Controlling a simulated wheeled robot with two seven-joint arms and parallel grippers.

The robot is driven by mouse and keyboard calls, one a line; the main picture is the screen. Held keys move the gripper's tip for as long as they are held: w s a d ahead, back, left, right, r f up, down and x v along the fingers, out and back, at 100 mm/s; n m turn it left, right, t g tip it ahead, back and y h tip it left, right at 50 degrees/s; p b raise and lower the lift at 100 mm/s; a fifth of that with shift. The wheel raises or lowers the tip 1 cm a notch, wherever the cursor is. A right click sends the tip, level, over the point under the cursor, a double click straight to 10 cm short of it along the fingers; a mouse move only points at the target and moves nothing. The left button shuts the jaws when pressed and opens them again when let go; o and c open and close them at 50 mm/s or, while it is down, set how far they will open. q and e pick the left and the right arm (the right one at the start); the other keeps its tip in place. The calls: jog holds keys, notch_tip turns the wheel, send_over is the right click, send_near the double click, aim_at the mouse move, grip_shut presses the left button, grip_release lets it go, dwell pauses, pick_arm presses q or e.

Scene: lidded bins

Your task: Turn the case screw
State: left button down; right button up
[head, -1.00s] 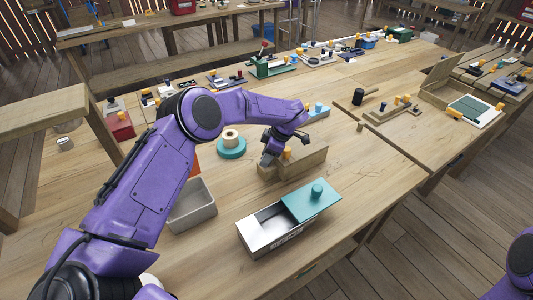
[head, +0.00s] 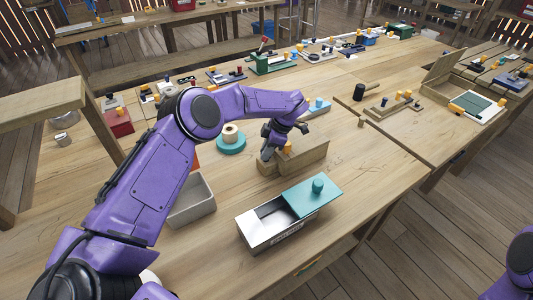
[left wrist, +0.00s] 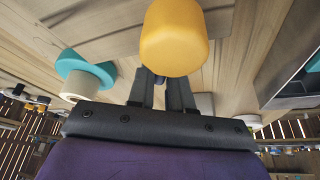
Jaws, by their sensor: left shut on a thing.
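A wooden case (head: 308,156) stands on the bench with a yellow knob (head: 288,147) on it. The knob fills the upper middle of the left wrist view (left wrist: 173,38). My left gripper (head: 267,154) reaches down at the left end of the case, beside the knob. In the left wrist view its two dark fingers (left wrist: 161,88) come close together below the knob and are shut on a small dark thing, which I take for the case screw. The knob and fingers hide most of it. My right gripper is out of view.
A grey open bin (head: 192,207) stands front left of the case. A metal box with a sliding teal lid (head: 312,197) stands in front. A teal ring with a tan roll (head: 231,142) lies behind left. The bench to the right is mostly clear.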

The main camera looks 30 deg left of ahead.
pick_arm(q)
jog(key=n+g+b, duration=0.1)
jog(key=n+b, duration=0.1)
jog(key=n, duration=0.1)
jog(key=shift+f+h, duration=0.15)
jog(key=shift+h, duration=0.25)
jog(key=shift+n+g+h+b, duration=0.3)
jog(key=shift+n+b, duration=0.3)
jog(key=shift+n, duration=0.7)
jog(key=shift+r, duration=0.2)
jog(key=c, duration=1.1)
grip_release()
jog(key=shift+f, duration=0.1)
